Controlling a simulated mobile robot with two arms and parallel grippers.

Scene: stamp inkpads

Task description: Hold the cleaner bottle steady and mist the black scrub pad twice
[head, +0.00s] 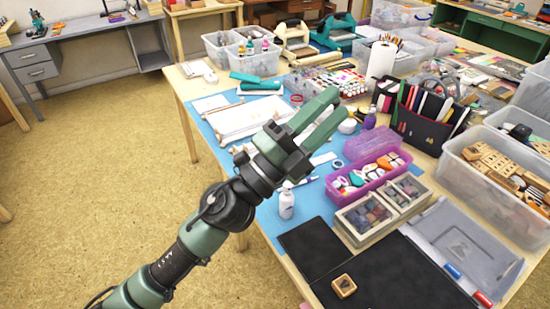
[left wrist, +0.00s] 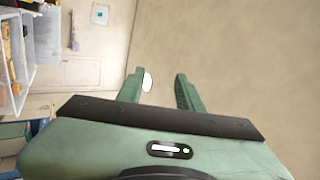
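The cleaner bottle (head: 286,204), small and white with a spray top, stands upright on the table's near left side in the head view. Two flat black pieces lie at the near edge: a smaller one (head: 312,245) and a larger mat (head: 400,278). I cannot tell for certain which is the scrub pad. My left gripper (head: 330,115) is raised above the table, up and right of the bottle in the picture, not touching it. My right gripper is not in view.
A wooden stamp (head: 344,286) lies on the larger mat. Boxes of ink pads (head: 367,219), a purple bin (head: 345,192) and a grey clipboard (head: 465,245) crowd the area right of the bottle. The floor (head: 90,180) left of the table is clear.

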